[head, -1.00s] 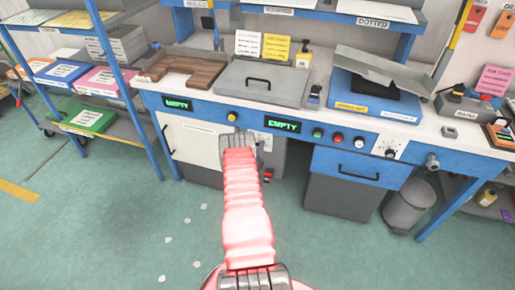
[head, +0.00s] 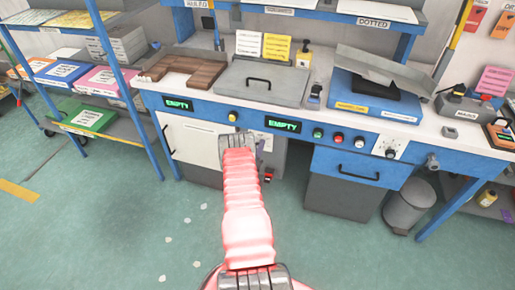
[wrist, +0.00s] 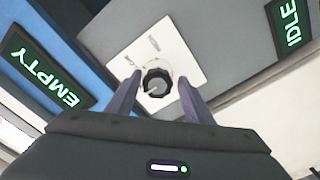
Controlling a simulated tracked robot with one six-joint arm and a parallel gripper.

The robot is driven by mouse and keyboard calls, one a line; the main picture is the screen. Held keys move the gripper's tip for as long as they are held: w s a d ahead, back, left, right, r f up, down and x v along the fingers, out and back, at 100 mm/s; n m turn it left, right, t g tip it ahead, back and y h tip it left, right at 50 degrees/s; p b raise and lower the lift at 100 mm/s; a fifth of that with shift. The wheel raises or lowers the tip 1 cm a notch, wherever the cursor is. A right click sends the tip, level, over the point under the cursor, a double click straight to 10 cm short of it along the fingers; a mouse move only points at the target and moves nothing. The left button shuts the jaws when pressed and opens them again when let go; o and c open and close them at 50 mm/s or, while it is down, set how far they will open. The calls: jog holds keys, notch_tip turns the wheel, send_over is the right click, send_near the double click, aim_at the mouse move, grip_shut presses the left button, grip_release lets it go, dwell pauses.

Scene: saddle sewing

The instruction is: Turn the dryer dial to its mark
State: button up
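A dark round dial (wrist: 157,84) sits on a white plate (wrist: 185,58) on a grey panel in the wrist view. Small print is on the plate, too small to read surely. The dial's pale pointer line is hard to make out. My gripper (wrist: 158,79) is open, with one finger on each side of the dial. I cannot tell whether the fingers touch it. In the head view my gripper (head: 260,144) is at the bench front below the EMPTY displays, and my arm hides this dial.
An EMPTY display (wrist: 43,68) and an IDLE display (wrist: 291,22) flank the dial in the wrist view. In the head view, another knob plate (head: 392,147) is on the bench front (head: 350,135) to the right. A grey bin (head: 409,205) stands below it. The green floor in front is mostly clear.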

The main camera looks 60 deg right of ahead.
jog(key=shift+o, duration=0.6)
jog(key=shift+s, duration=0.1)
jog(key=shift+a, duration=0.1)
jog(key=s+a, duration=0.2)
jog(key=a, duration=1.1)
jog(key=shift+a, duration=0.2)
jog(key=shift+s, duration=0.1)
